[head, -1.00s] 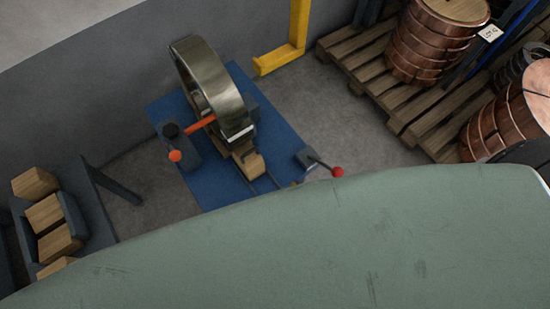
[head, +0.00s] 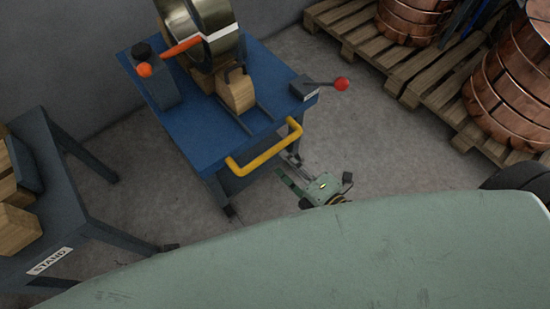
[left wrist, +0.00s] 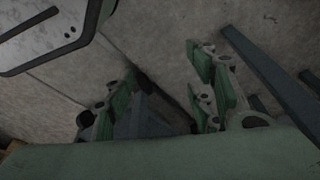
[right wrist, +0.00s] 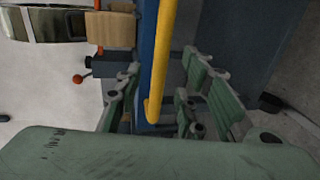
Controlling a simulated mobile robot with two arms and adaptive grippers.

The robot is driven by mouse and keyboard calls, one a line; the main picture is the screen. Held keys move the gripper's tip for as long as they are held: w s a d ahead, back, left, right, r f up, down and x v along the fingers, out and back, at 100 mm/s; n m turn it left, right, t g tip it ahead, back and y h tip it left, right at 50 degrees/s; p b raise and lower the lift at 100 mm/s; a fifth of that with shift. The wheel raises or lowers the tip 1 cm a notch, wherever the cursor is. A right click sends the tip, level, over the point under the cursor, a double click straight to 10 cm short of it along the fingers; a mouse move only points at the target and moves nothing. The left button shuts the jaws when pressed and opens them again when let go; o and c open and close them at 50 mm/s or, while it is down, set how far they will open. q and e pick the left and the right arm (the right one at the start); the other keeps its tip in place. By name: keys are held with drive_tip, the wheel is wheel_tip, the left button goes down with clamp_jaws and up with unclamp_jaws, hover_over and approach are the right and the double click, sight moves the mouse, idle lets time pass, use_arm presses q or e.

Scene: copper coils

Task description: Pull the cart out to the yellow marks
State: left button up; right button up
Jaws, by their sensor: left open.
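The cart (head: 195,135) is a blue table on dark legs, with a yellow handle (head: 265,152) along its near edge. My right gripper (head: 286,167) is just beside and below the handle's right part in the head view. In the right wrist view the handle (right wrist: 160,55) runs between its two spread green fingers, with no clear contact. My left gripper (left wrist: 170,85) is open and empty over the floor in the left wrist view. It is not seen in the head view. No yellow floor marks show now.
A metal coil (head: 200,20) on wooden blocks and a red-knobbed lever (head: 341,84) are on the cart. A dark table labelled STAND (head: 49,262) with wooden blocks is at left. Pallets (head: 400,78) with copper coils (head: 510,85) are at right. Bare floor lies between.

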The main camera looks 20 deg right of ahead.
sight(276, 152)
drive_tip(key=x, duration=0.5)
drive_tip(key=shift+w+f+b, duration=0.1)
drive_tip(key=shift+w+b, duration=0.2)
drive_tip(key=shift+b, duration=0.1)
use_arm(q)
drive_tip(key=shift+w+r, duration=0.3)
drive_tip(key=shift+r, duration=0.65)
drive_tip(key=shift+w+r, duration=0.3)
drive_tip(key=shift+r, duration=0.65)
use_arm(e)
drive_tip(key=shift+x, duration=0.8)
drive_tip(key=shift+s, duration=0.1)
drive_tip(key=shift+c, duration=0.5)
clamp_jaws()
